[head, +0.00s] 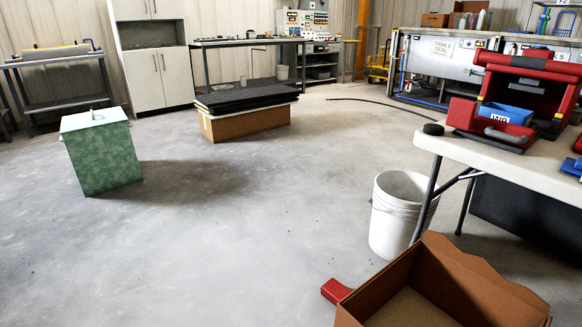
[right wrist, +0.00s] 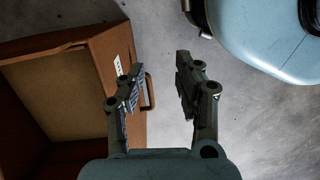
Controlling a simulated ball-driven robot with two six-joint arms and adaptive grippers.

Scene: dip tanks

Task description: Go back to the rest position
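My right gripper (right wrist: 158,85) shows in the right wrist view with its two fingers apart and nothing between them. Bare concrete floor lies beyond the fingertips. An open brown box (right wrist: 118,60) with a handle and a white label is just left of the fingers. It looks like the cardboard box (head: 470,275) at the bottom right of the head view. My left gripper is in neither view, and my right gripper does not show in the head view.
A white bucket (head: 395,215) stands beside a table (head: 480,157) holding red equipment. A red object (head: 335,291) touches or adjoins the box. A green box (head: 100,155) and a carton with black mats (head: 247,97) stand further back. The middle floor is clear.

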